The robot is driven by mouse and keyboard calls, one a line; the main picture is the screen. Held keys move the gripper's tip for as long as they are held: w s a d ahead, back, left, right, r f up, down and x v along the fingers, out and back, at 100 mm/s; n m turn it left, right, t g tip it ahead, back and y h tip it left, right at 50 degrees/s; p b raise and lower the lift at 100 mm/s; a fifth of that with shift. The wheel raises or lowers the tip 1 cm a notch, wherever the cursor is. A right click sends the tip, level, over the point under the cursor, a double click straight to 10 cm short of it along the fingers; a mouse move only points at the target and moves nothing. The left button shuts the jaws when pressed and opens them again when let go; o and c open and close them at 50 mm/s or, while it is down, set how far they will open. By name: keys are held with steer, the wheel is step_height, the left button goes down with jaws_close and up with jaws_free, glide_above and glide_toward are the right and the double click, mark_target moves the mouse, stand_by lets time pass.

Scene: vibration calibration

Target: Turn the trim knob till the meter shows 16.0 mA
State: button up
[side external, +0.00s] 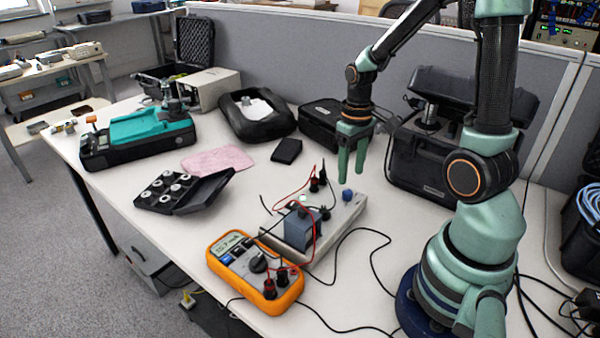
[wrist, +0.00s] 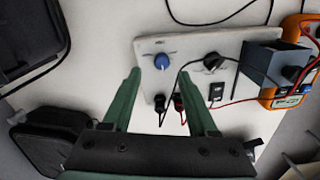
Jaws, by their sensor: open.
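The blue trim knob (side external: 347,195) sits on the top panel of a light grey box (side external: 343,218). It also shows in the wrist view (wrist: 162,62). My gripper (side external: 352,174) is open and empty above the knob. In the wrist view my gripper (wrist: 159,71) has its fingers apart, and the knob appears between and slightly beyond the tips; contact is not visible. The orange meter (side external: 213,258) lies in front of the box. Its lit display (side external: 229,244) shows digits too small to read surely. Part of the meter (wrist: 292,25) shows at the wrist view's right edge.
A black knob (wrist: 212,61), plugs and red and black leads crowd the panel beside the blue knob. A blue-grey block (side external: 302,228) stands on the box. A black case (side external: 430,160) stands behind. Cables cross the table on the right.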

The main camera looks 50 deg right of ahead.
mark_target(348, 191)
steer(key=shift+a+f, duration=0.1)
steer(key=shift+f, duration=2.6)
jaws_close()
